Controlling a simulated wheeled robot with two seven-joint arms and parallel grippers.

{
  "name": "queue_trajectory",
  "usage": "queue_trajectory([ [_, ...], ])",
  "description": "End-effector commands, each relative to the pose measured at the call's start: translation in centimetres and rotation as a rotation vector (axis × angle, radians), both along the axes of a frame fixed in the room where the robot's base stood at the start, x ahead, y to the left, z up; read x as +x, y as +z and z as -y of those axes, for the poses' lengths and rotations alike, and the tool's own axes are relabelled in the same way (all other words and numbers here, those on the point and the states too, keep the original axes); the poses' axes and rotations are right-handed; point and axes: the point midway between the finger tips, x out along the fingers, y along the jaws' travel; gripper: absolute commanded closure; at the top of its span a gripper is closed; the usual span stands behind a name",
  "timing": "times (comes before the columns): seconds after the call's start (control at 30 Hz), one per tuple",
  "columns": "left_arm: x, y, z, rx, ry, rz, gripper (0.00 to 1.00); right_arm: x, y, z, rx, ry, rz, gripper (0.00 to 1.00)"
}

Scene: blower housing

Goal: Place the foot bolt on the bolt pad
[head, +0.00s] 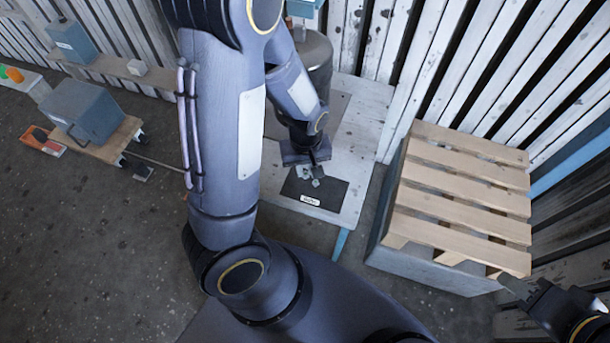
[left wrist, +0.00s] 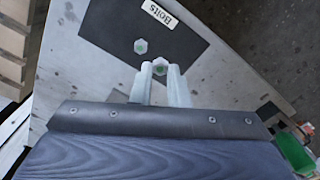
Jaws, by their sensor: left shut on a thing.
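The bolt pad (head: 330,193) is a dark mat with a white "Bolts" label, lying on the pale, worn table. It also shows at the top of the left wrist view (left wrist: 110,22). My left gripper (head: 314,170) is over the pad in the head view. In the left wrist view its fingers (left wrist: 160,80) are shut on a foot bolt (left wrist: 160,66) with a greenish-grey hex head. Another similar bolt (left wrist: 140,46) is on the pad beside it. Whether the held bolt touches the pad cannot be told. My right gripper (head: 518,288) is at the lower right; its jaws are unclear.
A wooden pallet (head: 460,190) on a grey box stands right of the table (head: 345,140). A metal cylinder (head: 316,62) stands at the table's back. A grey box (head: 85,110) sits on a wheeled board at left. Slatted walls close the back.

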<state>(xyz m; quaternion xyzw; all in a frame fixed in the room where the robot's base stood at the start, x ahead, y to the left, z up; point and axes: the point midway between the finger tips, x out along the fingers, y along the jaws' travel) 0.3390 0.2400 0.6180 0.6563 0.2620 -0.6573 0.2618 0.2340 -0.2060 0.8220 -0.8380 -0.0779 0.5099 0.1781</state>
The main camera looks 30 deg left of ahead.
Motion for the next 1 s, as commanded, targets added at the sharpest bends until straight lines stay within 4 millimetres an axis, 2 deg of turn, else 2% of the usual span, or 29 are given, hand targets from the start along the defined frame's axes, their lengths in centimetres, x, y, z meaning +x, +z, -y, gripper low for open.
queue_trajectory([
  [0.17,0.6,-1.0,-0.5,-0.001,0.0,0.001,0.96,0.0,-0.5,0.0,0.0,0.0,0.0,0.64],
  [0.4,0.7,-4.2,-0.7,-0.001,0.001,-0.002,0.96,0.0,-1.7,0.0,0.0,0.0,0.0,0.64],
  [0.8,0.8,-4.7,-0.7,-0.001,0.0,0.001,0.96,0.0,-2.0,0.0,0.0,0.0,0.0,0.64],
  [0.83,0.8,-4.5,-0.7,-0.001,0.0,0.001,0.82,0.0,-1.9,0.0,0.0,0.0,0.0,0.64],
  [0.87,0.8,-4.5,-0.7,-0.001,0.0,0.001,0.78,0.0,-1.8,0.0,0.0,0.0,0.0,0.64],
  [1.0,0.8,-4.5,-0.7,-0.001,0.0,0.001,0.76,0.0,-1.8,0.0,0.0,0.0,0.0,0.64],
])
